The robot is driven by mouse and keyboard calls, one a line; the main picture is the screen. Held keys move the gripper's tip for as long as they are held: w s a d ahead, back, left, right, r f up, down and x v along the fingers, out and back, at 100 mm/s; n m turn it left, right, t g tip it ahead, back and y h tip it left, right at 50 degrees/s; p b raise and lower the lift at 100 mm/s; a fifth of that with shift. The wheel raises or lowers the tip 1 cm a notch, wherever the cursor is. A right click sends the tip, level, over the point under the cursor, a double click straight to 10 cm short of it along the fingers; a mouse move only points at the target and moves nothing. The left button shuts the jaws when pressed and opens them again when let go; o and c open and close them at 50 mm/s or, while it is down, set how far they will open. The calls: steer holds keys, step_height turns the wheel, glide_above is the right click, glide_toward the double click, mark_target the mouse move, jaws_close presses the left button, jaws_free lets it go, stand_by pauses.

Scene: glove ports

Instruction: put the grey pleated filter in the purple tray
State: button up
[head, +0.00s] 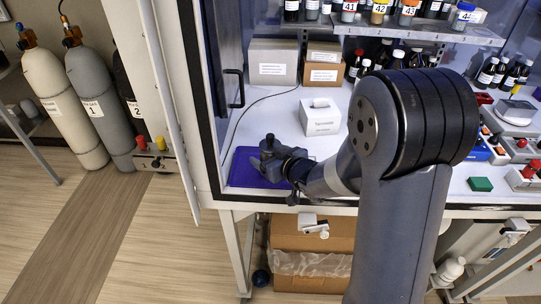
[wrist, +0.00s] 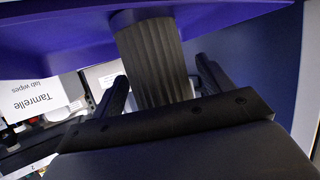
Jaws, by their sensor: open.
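The purple tray (head: 240,172) lies at the front left of the white worktop in the head view. It fills the top of the wrist view (wrist: 60,40). My gripper (head: 264,156) is low over the tray. The grey pleated filter (wrist: 152,50), dark and ribbed, stands between my two spread fingers in the wrist view (wrist: 163,70). A gap shows beside the filter on each side, so the jaws are open around it. The filter's far end overlaps the tray in that view. In the head view I cannot pick the filter out from my gripper.
A white wipes box (head: 320,118) stands behind and right of the tray. A cabinet frame post (head: 205,120) rises at the left. Cardboard boxes (head: 325,65) and bottles stand at the back. A green block (head: 480,184) lies far right.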

steer(key=shift+r, duration=0.25)
steer(key=v, duration=1.2)
steer(key=shift+p, duration=0.35)
steer(key=shift+f, duration=0.1)
